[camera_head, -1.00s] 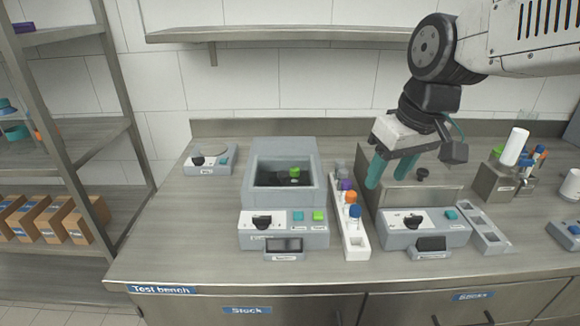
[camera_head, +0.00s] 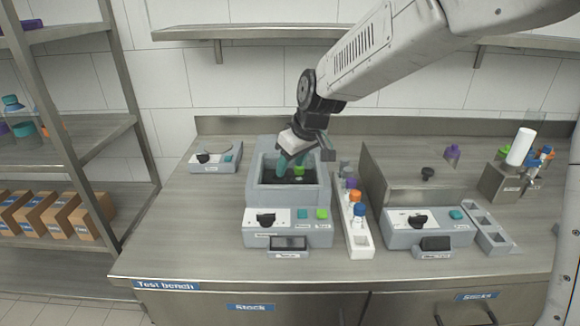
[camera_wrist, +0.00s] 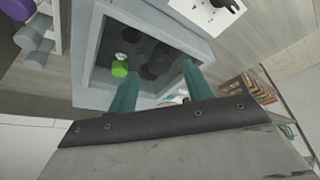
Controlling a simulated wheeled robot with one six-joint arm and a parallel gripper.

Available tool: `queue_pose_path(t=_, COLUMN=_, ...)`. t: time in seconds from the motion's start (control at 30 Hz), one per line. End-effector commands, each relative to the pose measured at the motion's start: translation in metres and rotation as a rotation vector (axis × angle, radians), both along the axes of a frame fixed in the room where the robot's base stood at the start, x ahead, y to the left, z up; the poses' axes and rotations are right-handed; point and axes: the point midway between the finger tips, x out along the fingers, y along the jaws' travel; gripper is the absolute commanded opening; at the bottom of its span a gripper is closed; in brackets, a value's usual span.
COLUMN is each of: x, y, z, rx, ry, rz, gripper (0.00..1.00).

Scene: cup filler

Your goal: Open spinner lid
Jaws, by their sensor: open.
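A grey machine (camera_head: 318,205) with a square, dark-floored well stands left of centre on the bench; it looks like the spinner, but its label is too small to read. A green-capped tube (camera_head: 298,170) stands in the well; its cap also shows in the wrist view (camera_wrist: 119,69) beside dark round parts. I cannot tell whether a clear lid covers the well. My gripper (camera_head: 291,163) is over the well, close to the green cap, with teal fingers pointing down. In the wrist view my gripper (camera_wrist: 158,72) has its fingers apart with nothing between them.
A white rack (camera_head: 357,238) with orange, blue and purple-capped tubes stands just right of the machine. A small control box (camera_head: 214,162) sits at the back left. The bench's front left is clear.

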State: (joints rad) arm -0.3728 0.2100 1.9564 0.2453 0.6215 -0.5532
Motion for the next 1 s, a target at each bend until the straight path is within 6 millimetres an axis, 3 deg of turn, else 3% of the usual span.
queue_pose_path(t=0.13, x=0.003, y=0.003, z=-0.012, rx=-0.001, ry=0.001, rz=0.000, gripper=0.50)
queue_pose_path(t=0.43, x=0.004, y=0.004, z=-0.015, rx=0.000, ry=0.000, rz=0.000, gripper=0.50)
queue_pose_path(t=0.63, x=0.004, y=0.004, z=-0.015, rx=0.000, ry=0.000, rz=0.000, gripper=0.00)
queue_pose_path(t=0.83, x=0.013, y=0.004, z=-0.015, rx=0.000, ry=0.001, rz=-0.001, gripper=0.00)
queue_pose_path(t=1.0, x=0.045, y=0.000, z=-0.015, rx=0.000, ry=0.000, rz=-0.005, gripper=0.00)
